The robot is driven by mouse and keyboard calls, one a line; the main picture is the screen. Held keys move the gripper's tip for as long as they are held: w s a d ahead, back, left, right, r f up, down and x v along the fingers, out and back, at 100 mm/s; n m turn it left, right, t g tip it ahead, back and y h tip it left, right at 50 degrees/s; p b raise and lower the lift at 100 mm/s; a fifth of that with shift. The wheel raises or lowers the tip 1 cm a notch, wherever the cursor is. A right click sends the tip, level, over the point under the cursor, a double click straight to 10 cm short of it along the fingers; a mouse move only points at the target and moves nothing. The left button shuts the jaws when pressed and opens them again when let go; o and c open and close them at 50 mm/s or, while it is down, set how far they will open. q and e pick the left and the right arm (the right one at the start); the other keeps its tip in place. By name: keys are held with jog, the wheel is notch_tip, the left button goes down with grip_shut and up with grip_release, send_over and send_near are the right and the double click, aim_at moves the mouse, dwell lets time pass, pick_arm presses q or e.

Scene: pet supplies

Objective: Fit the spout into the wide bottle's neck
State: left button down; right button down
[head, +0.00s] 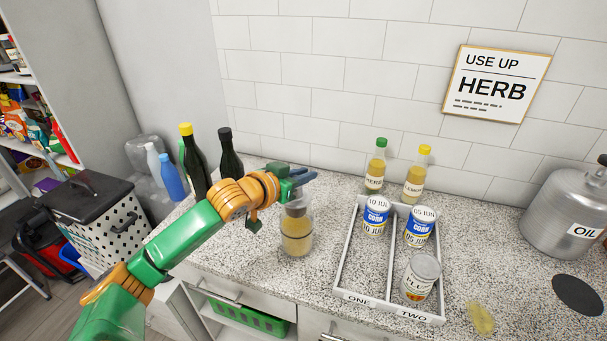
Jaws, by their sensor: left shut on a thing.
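The wide bottle (296,238) is clear, holds yellow-brown contents, and stands upright on the speckled counter left of the divided tray. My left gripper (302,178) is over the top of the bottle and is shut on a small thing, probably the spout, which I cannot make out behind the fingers. The bottle's neck is mostly hidden by the gripper. I cannot tell whether the held thing touches the neck. My right gripper is not in view.
A grey tray (340,262) marked ONE and TWO holds several cans. Two bottles, green-capped (376,172) and yellow-capped (415,180), stand behind it. Dark bottles (196,165) stand at left. A metal OIL container (565,215) is at right. Counter between bottle and tray is clear.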

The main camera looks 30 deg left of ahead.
pick_arm(q)
jog(key=c, duration=0.8)
grip_release()
jog(key=shift+f, duration=0.1)
jog(key=shift+o, duration=0.2)
jog(key=shift+s, duration=0.1)
jog(key=shift+s+a, duration=0.1)
jog(key=shift+s, duration=0.25)
jog(key=b+v, duration=0.2)
jog(key=v, duration=0.3)
jog(key=shift+b, duration=0.35)
jog(key=shift+s+r, duration=0.35)
jog(key=shift+s, duration=0.15)
